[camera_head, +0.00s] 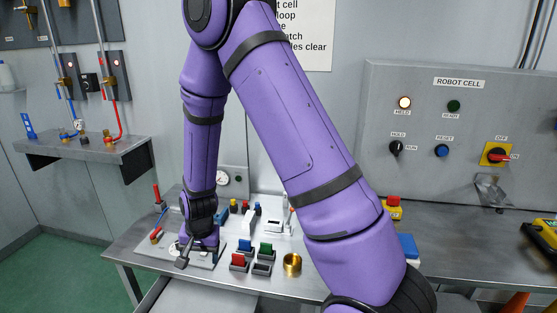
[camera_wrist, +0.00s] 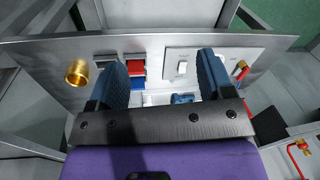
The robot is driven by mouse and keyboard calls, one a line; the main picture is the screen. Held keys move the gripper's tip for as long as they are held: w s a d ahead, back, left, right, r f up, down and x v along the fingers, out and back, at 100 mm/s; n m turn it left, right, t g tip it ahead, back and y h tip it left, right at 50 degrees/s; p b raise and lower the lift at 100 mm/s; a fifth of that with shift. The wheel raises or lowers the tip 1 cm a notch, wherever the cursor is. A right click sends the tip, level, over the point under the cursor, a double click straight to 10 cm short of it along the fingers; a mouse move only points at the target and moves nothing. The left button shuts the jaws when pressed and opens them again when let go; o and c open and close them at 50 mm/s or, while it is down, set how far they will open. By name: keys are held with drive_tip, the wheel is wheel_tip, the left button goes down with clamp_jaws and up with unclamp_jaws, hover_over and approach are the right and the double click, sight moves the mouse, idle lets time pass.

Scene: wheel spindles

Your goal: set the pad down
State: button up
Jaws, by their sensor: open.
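My gripper (camera_head: 186,254) is open above the left part of the bench, and its two dark-blue fingers (camera_wrist: 160,68) are spread with nothing held between them. A red pad (camera_head: 238,260) stands in a small dark holder; it also shows in the wrist view (camera_wrist: 137,67) beside one finger. A blue pad (camera_head: 245,246) and a green pad (camera_head: 266,248) stand in holders behind. An empty holder (camera_head: 262,268) is right of the red one. A small blue piece (camera_wrist: 183,99) lies between the fingers in the wrist view; I cannot tell exactly what it is.
A brass cup (camera_head: 292,263) stands right of the holders. My arm hides part of the bench.

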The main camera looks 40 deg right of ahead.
drive_tip(key=s+d+r+n+t, duration=0.15)
drive_tip(key=s+r, duration=0.25)
drive_tip(key=r, duration=0.8)
drive_tip(key=s+d+r+n+t, duration=0.1)
drive_tip(key=s+r+n, duration=0.2)
drive_tip(key=r, duration=0.8)
drive_tip(key=s+d+r+n, duration=0.1)
drive_tip(key=s+d+r, duration=0.1)
drive_tip(key=s+r, duration=0.4)
drive_tip(key=s+d+r+n+t, duration=0.1)
drive_tip(key=s+r+n, duration=0.1)
drive_tip(key=s+r, duration=0.4)
drive_tip(key=s, duration=0.5)
drive_tip(key=shift+s+d+r+h, duration=0.15)
drive_tip(key=shift+s+d+h, duration=0.15)
drive_tip(key=shift+d+h, duration=0.1)
